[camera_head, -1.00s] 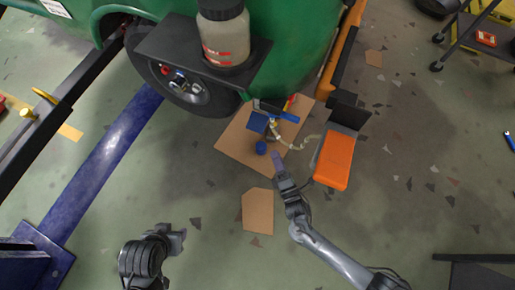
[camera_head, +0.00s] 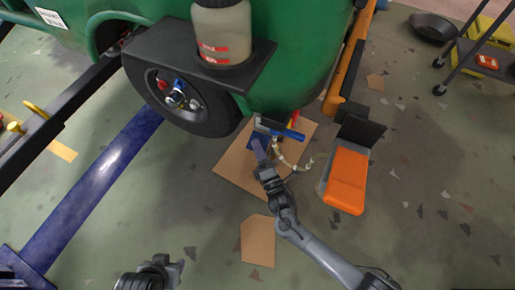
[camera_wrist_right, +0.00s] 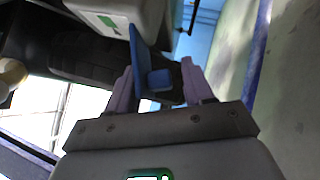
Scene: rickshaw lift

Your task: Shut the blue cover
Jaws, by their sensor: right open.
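The blue cover (camera_head: 257,136) shows as a small dark blue panel by the brown board below the green vehicle, partly hidden by my right gripper (camera_head: 259,150). In the right wrist view my right gripper (camera_wrist_right: 157,72) is open. A blue upright plate (camera_wrist_right: 138,52) with a blue block (camera_wrist_right: 159,80) on its right side shows between its two fingers. I cannot tell whether the fingers touch it. My left gripper (camera_head: 176,272) is at the bottom edge of the head view, far from the cover; its jaws are unclear.
The brown board (camera_head: 237,165) lies on the floor. An orange pad (camera_head: 346,180) stands right of my right arm, with a pale hose between. Above are the wheel (camera_head: 205,112), a bottle (camera_head: 222,35) on a black shelf, and the green body (camera_head: 300,60). Floor at the right is mostly open.

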